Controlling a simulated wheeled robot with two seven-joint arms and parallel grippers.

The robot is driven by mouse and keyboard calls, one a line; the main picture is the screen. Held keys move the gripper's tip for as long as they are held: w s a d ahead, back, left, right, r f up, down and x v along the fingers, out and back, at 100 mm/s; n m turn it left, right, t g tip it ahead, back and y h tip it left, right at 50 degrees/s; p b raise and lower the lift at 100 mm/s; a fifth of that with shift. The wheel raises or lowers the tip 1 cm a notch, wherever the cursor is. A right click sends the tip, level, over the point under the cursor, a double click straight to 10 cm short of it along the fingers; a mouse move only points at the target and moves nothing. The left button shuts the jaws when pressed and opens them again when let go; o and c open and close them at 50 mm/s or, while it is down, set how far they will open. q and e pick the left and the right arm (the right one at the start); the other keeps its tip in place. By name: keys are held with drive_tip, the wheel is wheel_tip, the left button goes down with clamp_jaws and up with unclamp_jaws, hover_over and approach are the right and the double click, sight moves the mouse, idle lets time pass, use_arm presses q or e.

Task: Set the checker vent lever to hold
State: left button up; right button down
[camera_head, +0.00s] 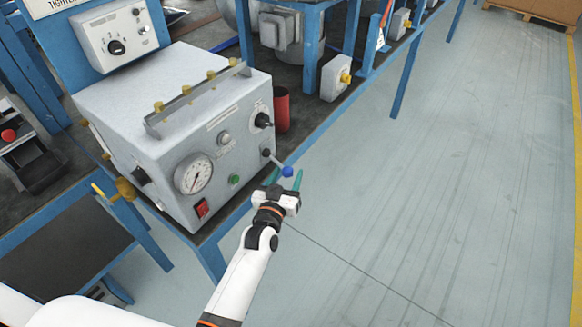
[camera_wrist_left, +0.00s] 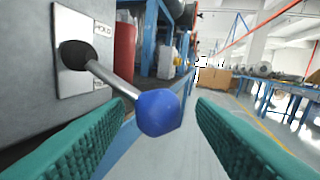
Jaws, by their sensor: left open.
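The checker (camera_head: 160,115) is a grey box on the bench, with a gauge, a black knob, a red switch and a green button on its front. Its vent lever (camera_head: 275,163) has a metal rod and a blue ball end, and sticks out of the front's right side. My left gripper (camera_head: 284,178) is open, with its teal fingers around the level of the blue ball. In the left wrist view the blue ball (camera_wrist_left: 159,112) sits between the two open fingers (camera_wrist_left: 165,135), apparently untouched. The rod runs left to a black boot on a pale plate. My right gripper is not seen.
A red cylinder (camera_head: 281,109) stands right behind the checker. A blue bench frame (camera_head: 312,55) with more equipment runs to the back right. A control box (camera_head: 113,36) stands behind the checker. The floor (camera_head: 450,150) to the right is clear.

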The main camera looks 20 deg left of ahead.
sight(290, 168)
use_arm(q)
drive_tip(key=shift+w, duration=1.7)
clamp_jaws()
drive_tip(key=shift+r, duration=0.1)
